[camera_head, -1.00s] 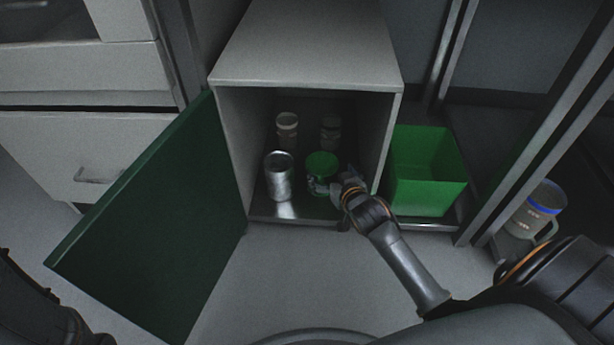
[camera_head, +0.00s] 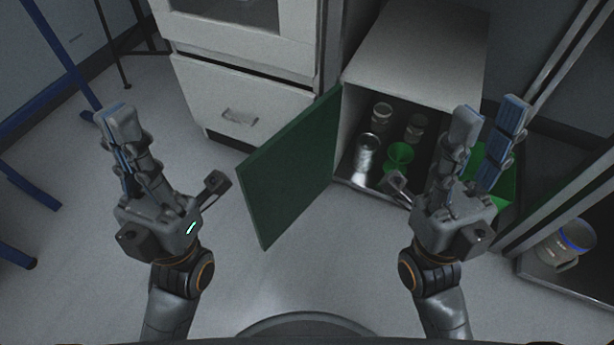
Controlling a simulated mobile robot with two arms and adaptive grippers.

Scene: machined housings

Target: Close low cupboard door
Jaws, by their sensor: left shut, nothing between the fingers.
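The low cupboard (camera_head: 420,50) is a light grey box with an open front, right of centre. Its dark green door (camera_head: 290,170) stands wide open on the cupboard's left side, swung out towards me. My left gripper (camera_head: 118,125) is shut and empty, raised to the left of the door and apart from it. My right gripper (camera_head: 484,128) is open and empty, its fingers spread in front of the cupboard's right part, hiding some of it. Neither gripper touches the door in this view.
Inside the cupboard are a silver can (camera_head: 366,152), a green jar (camera_head: 398,158) and two jars behind. A blue-rimmed jug (camera_head: 567,243) sits far right. White drawers (camera_head: 235,95) stand behind the door. The floor in front is clear.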

